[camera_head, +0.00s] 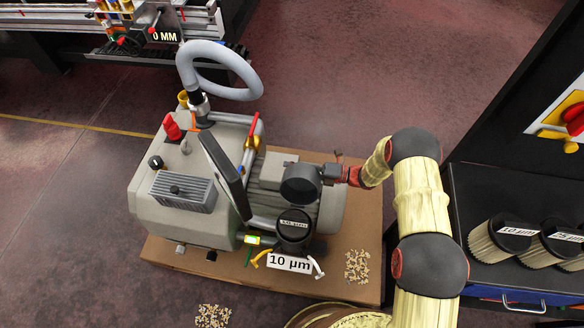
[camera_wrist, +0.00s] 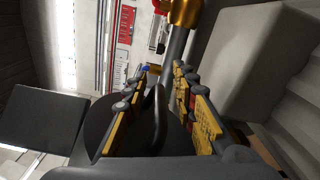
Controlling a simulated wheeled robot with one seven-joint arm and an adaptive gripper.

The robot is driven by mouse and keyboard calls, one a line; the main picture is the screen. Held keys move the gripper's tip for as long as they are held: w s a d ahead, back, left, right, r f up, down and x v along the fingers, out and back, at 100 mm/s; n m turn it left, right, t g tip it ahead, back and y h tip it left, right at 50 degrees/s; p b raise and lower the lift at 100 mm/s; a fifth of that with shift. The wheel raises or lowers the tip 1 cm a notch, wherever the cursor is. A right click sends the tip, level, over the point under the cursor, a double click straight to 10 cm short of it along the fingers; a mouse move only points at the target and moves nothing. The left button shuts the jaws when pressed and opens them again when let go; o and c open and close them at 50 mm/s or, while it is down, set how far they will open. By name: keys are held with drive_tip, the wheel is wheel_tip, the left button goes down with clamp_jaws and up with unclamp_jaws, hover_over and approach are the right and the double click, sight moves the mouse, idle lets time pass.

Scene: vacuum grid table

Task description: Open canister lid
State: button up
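The canister (camera_head: 294,228) is a dark cylinder at the front of the grey vacuum pump, above a "10 µm" label. A round dark disc, seemingly its lid (camera_head: 300,186), shows just above it in the head view; its exact contact with the canister is unclear. My gripper (camera_head: 328,173) reaches in from the right, against this disc. In the wrist view, my gripper's yellow-padded fingers (camera_wrist: 163,75) stand apart on both sides of a black loop handle (camera_wrist: 160,112) on the dark disc (camera_wrist: 97,125). Gaps show beside the handle, so the fingers look open around it.
The grey pump (camera_head: 150,205) stands on a brown board (camera_head: 350,235). A dark panel (camera_head: 225,172) and a grey hose (camera_head: 245,92) rise close by. Small pale pellets (camera_head: 357,266) lie on the board.

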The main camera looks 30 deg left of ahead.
drive_tip(key=shift+c, duration=1.1)
drive_tip(key=shift+s, duration=0.1)
clamp_jaws()
drive_tip(key=shift+f, duration=0.15)
